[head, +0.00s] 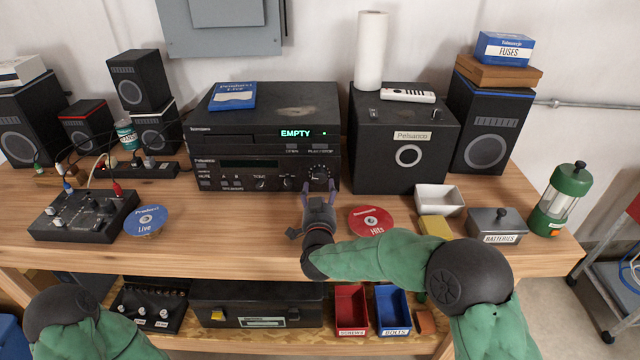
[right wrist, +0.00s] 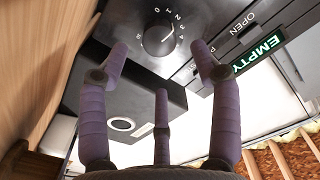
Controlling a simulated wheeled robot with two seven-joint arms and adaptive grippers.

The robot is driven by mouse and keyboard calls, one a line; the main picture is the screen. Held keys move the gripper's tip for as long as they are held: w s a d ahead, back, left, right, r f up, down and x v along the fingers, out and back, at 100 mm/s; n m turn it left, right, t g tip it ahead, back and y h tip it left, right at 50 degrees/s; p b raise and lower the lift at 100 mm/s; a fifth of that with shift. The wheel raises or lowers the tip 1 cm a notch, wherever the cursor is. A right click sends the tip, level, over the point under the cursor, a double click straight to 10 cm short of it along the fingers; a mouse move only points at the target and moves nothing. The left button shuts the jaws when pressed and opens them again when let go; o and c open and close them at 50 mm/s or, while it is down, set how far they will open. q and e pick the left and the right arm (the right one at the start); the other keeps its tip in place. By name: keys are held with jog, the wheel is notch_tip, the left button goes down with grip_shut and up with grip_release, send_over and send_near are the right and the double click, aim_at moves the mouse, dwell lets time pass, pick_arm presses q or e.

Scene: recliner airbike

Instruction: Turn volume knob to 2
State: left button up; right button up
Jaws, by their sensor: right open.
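The volume knob (head: 318,172) is a round dark dial at the right end of the lower black stereo unit (head: 262,182). In the right wrist view the knob (right wrist: 158,40) has a white number scale, with 0 to 3 legible around it. I cannot surely read where its pointer stands. My right gripper (head: 318,187) is in front of the knob, its purple fingers pointing at the panel. In the right wrist view my right gripper (right wrist: 158,47) is open, with fingertips on both sides of the knob and apparently apart from it. My left gripper is out of view; only part of my left arm shows.
The upper unit's display (head: 297,133) reads EMPTY. A black Pelsanco speaker (head: 385,175) stands close right of the stereo. A red Hits disc (head: 371,221) and blue Live disc (head: 146,220) lie in front. The wooden tabletop (head: 220,235) left of my right gripper is clear.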

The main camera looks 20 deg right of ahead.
jog(key=v, duration=0.6)
jog(key=shift+r, duration=0.1)
jog(key=shift+s, duration=0.1)
